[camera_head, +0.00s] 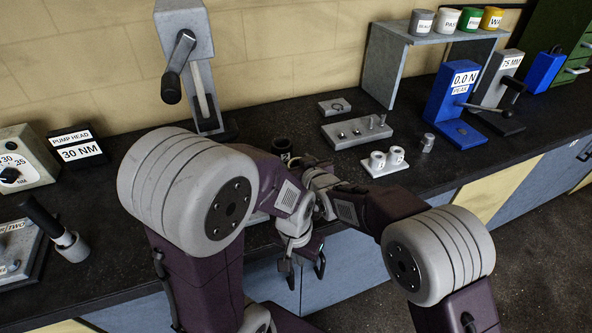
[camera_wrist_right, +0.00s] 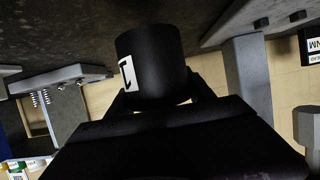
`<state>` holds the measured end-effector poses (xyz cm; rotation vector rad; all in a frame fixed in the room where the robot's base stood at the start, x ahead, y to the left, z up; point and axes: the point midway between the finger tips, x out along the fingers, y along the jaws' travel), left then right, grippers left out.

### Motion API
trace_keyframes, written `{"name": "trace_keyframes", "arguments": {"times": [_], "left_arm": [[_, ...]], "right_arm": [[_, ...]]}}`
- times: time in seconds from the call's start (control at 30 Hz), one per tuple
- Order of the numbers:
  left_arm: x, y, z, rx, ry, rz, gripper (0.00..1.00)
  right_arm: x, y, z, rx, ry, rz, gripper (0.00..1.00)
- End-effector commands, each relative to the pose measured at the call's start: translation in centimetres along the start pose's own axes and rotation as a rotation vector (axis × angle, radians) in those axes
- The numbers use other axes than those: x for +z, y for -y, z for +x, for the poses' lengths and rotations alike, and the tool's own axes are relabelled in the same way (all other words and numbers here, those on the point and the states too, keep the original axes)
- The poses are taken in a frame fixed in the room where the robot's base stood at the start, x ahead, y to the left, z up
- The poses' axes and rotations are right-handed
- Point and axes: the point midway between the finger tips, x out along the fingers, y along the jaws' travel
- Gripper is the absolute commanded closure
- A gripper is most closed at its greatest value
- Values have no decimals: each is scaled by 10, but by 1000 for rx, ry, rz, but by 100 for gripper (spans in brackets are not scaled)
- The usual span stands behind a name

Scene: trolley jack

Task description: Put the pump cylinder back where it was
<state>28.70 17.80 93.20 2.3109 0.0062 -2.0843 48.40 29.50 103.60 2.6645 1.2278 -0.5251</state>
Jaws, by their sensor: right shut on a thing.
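A black cylinder (camera_wrist_right: 151,62) with a white label marked by a single dark character, which looks like the pump cylinder, sits between the fingers of my right gripper (camera_wrist_right: 155,100) in the right wrist view. In the head view the same dark cylinder (camera_head: 282,146) shows at the bench's middle, beside my right gripper (camera_head: 297,161). My right gripper is shut on it. Whether its base touches the bench is hidden by my arms. My left gripper (camera_head: 305,270) hangs below, in front of the bench edge, with its fingers apart and nothing between them.
A grey press-like stand (camera_head: 186,60) with a lever stands behind left. A blue gauge (camera_head: 452,100) stands farther right. My arms cover the bench's front middle.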

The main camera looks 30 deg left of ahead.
Motion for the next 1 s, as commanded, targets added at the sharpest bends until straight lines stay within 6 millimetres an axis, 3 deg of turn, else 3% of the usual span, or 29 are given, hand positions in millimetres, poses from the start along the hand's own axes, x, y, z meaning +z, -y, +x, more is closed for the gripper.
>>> {"name": "trace_keyframes", "arguments": {"times": [0.17, 0.57, 0.6, 0.67, 1.0], "left_arm": [[0, 0, -2, 0, 0, 0, 100], [0, 0, 3, 0, 0, 0, 100], [0, 0, 2, 0, 0, 0, 100], [0, 0, 1, 0, 0, 0, 100], [0, 0, 0, 0, 0, 0, 100]], "right_arm": [[22, 0, 9, 0, -2, 0, 100], [28, 0, 12, 0, -4, 0, 100], [31, 0, 12, 0, 3, 0, 33], [30, 0, 12, 0, 3, 0, 17], [28, 0, 11, 0, 3, 0, 17]]}}
